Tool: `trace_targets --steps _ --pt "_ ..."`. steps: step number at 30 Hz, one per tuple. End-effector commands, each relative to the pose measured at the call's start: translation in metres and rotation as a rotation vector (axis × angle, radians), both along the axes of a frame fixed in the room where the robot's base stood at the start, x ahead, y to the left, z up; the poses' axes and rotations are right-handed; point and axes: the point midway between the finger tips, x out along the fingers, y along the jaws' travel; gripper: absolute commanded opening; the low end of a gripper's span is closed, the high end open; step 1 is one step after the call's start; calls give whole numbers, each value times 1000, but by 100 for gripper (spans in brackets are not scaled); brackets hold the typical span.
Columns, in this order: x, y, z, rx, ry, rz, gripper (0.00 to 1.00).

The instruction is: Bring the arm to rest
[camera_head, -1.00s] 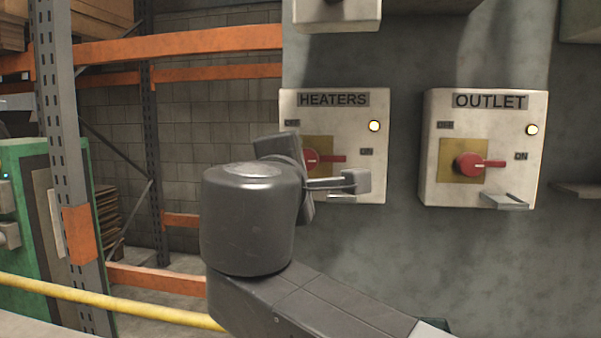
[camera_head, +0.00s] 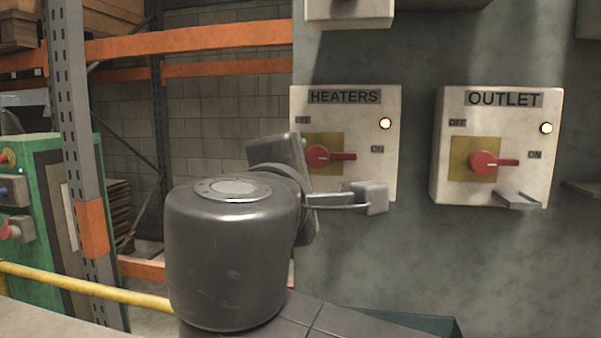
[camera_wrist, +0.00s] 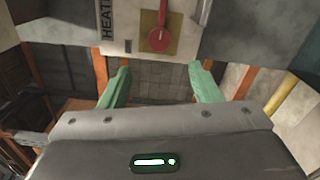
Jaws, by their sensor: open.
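My gripper (camera_wrist: 158,88) is open and empty in the wrist view, its two green fingers spread apart. In the head view my arm stands in front of the HEATERS box (camera_head: 393,110), and the fingers are mostly hidden behind the wrist. The HEATERS box has a red handle (camera_head: 342,156) pointing right, towards ON, and a lit lamp (camera_head: 385,123). The red handle (camera_wrist: 159,38) also shows in the wrist view, beyond the fingers and apart from them.
An OUTLET box (camera_head: 540,165) with a red handle (camera_head: 490,162) pointing right hangs to the right on the grey wall. An orange rack (camera_head: 190,42), a green cabinet (camera_head: 60,270) and a yellow rail (camera_head: 90,286) are at the left.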

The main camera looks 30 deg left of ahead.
Motion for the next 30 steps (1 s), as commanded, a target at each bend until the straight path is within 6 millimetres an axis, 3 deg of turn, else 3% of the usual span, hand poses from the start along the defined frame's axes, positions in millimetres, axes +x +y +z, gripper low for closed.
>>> trace_targets --steps 16,30 --pt "3 0 0 0 0 -2 57" --pt "32 7 -1 -2 -1 -5 57"
